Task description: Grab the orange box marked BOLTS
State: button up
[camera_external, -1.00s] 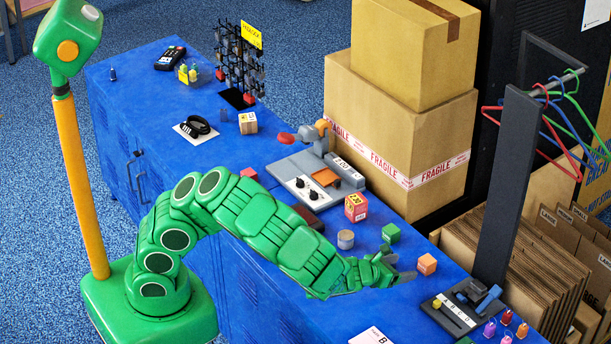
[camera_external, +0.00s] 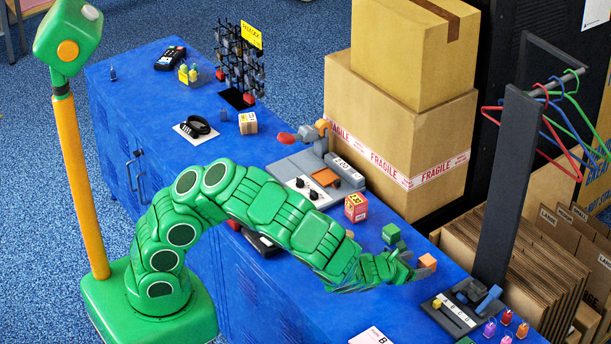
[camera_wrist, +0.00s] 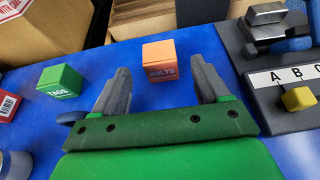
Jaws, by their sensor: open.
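The orange box marked BOLTS (camera_wrist: 160,63) sits on the blue counter in the wrist view, ahead of my gripper and roughly between its two fingers. It also shows in the external view (camera_external: 428,262), just beyond the fingertips. My gripper (camera_wrist: 162,84) is open and empty, with one grey finger on each side. In the external view my gripper (camera_external: 408,268) is low over the counter, close to the orange box.
A green box marked TAGS (camera_wrist: 60,82) stands left of my gripper. Big cartons (camera_external: 400,130) stand behind the counter.

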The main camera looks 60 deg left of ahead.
aim_at(423, 262)
jog(key=shift+x, duration=2.55)
jog(key=shift+c, duration=0.4)
jog(key=c, duration=1.1)
jog(key=shift+o, duration=0.2)
jog(key=shift+r, duration=0.15)
jog(key=shift+r, duration=4.9)
